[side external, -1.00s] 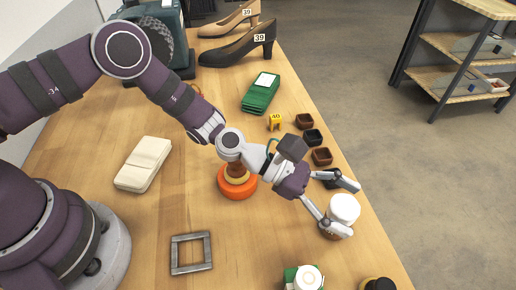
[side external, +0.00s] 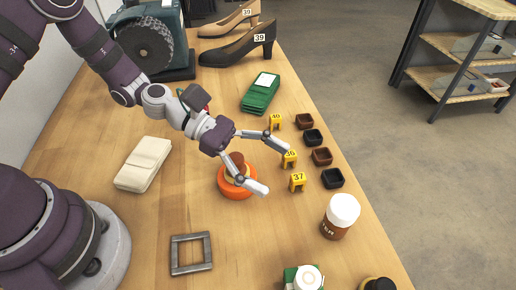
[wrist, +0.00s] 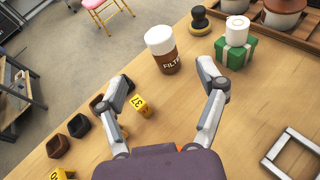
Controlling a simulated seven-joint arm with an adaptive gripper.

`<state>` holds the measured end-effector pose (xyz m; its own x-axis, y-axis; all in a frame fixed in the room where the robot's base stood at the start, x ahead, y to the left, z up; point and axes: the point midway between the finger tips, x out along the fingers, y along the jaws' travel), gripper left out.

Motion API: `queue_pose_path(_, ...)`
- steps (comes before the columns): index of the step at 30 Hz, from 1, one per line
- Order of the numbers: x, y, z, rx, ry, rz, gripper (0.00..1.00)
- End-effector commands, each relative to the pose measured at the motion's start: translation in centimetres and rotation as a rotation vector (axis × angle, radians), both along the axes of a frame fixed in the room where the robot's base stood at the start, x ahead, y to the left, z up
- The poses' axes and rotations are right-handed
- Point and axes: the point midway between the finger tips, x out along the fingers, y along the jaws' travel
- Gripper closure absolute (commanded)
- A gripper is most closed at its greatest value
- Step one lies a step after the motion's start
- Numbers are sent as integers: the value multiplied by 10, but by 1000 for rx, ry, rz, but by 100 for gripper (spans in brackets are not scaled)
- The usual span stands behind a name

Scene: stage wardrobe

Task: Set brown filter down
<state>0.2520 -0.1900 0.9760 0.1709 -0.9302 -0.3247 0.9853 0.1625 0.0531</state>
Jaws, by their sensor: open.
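The brown filter (side external: 336,229) is a brown jar with a white lid. It stands upright on the wooden table (side external: 110,225) near the right edge. In the wrist view the brown filter (wrist: 168,63) shows its label, ahead of my fingertips. My gripper (side external: 268,166) is open and empty, up and left of the jar and apart from it.
Yellow number markers (side external: 297,182) and small dark trays (side external: 332,178) stand near the right edge. An orange round base (side external: 238,188) is under my gripper. A grey square frame (side external: 191,254) lies at front left.

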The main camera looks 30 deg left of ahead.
Motion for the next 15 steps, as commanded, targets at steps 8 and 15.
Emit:
queue_pose_path(8, -16, 54, 25, 626, -658, -491, 28)
queue_pose_path(15, -45, 142, 85, 1223, -1082, -966, 28)
